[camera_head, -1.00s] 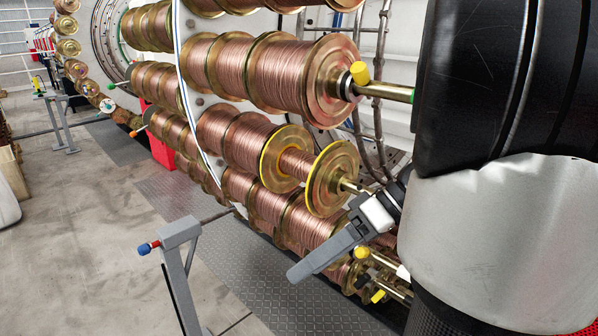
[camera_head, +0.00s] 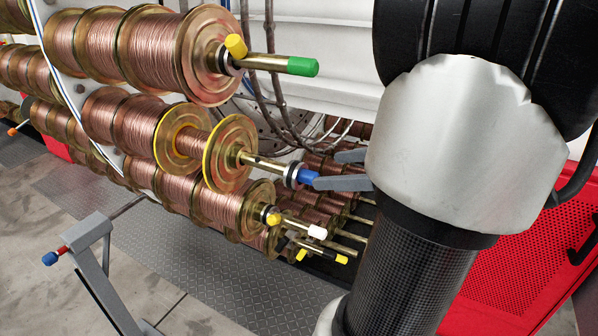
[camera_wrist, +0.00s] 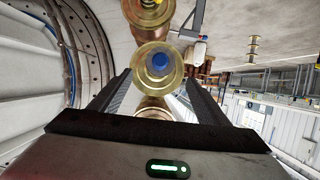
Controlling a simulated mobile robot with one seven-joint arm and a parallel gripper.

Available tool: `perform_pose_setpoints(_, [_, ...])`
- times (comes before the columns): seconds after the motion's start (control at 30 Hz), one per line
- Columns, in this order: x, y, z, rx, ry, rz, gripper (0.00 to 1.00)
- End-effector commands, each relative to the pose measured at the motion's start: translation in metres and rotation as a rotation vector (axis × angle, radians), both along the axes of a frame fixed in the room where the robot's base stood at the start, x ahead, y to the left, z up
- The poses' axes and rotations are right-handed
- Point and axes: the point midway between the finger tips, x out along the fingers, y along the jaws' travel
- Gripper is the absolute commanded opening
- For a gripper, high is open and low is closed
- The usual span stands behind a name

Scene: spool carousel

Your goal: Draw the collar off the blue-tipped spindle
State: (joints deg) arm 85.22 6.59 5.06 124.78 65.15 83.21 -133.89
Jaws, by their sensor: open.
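The blue-tipped spindle (camera_head: 262,163) sticks out to the right from a yellow-rimmed spool in the head view. Its blue tip (camera_head: 308,176) shows at the end, and in the wrist view the blue tip (camera_wrist: 158,63) lies between the fingers. The collar (camera_head: 292,173), a dark and pale ring, sits around the spindle just behind the tip. My gripper (camera_head: 326,170) is open and empty at the spindle's end. The near finger's end overlaps the blue tip in the picture; contact cannot be told.
A green-tipped spindle (camera_head: 290,64) with a yellow-knobbed collar juts out above. Several more spindles, one with a white tip (camera_head: 317,232), stick out below. A grey stand (camera_head: 95,262) with a blue-and-red end is at lower left. A red perforated cabinet (camera_head: 510,275) stands at right.

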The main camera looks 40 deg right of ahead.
Motion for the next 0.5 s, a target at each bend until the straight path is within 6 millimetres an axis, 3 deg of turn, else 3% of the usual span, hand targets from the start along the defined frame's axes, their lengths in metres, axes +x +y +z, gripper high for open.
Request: perform_pose_setpoints(0.5, [0.084, 0.034, -0.038, 0.003, 0.001, 0.002, 0.69])
